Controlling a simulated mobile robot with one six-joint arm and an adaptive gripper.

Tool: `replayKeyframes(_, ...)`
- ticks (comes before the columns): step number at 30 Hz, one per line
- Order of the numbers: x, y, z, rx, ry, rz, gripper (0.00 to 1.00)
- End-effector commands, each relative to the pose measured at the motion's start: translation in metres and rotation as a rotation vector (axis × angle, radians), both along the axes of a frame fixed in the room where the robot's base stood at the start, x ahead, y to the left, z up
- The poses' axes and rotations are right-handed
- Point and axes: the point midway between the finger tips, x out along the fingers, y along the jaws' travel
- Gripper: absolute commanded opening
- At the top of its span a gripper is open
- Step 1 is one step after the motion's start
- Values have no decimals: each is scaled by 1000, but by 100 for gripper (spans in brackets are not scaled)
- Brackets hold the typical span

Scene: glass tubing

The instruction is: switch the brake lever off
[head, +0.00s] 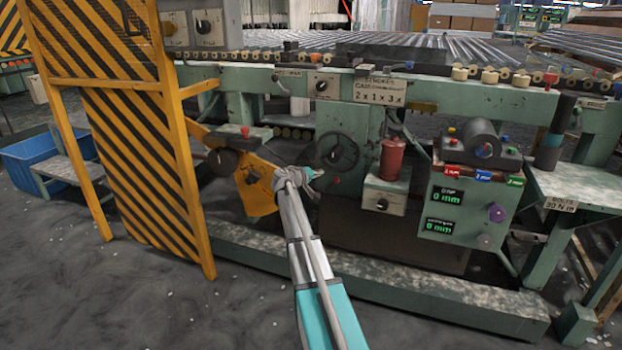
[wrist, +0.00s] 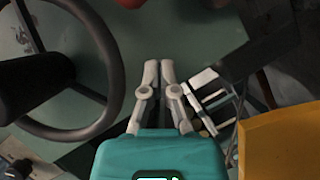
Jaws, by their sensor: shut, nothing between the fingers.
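My gripper (head: 290,178) is shut and empty in front of the green machine, beside a yellow plate (head: 258,190) and low to the left of a dark handwheel (head: 337,152). In the wrist view its two fingers (wrist: 159,68) are together with nothing between them. The handwheel (wrist: 112,45) is at left there, with a black knob (wrist: 32,85), and the yellow plate (wrist: 282,140) is at lower right. I cannot tell for sure which part is the brake lever. A red knob (head: 245,132) tops a small box left of the handwheel.
A yellow-black striped guard (head: 125,150) stands at left. A red cylinder (head: 391,158) and a control panel (head: 468,205) with green displays are at right. A low green beam (head: 400,285) runs along the floor. The grey floor (head: 120,310) in front is mostly open.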

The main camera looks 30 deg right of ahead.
Motion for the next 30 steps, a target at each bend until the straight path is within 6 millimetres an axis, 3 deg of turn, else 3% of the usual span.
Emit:
replayKeyframes(1, 4, -8, -4, 0, 0, -1, 0)
replayKeyframes(6, -19, -12, -16, 0, 0, 0, 0)
replayKeyframes(12, -29, -17, -22, 0, 0, 0, 0)
replayKeyframes(30, -31, -18, -22, 5, -7, 1, 0)
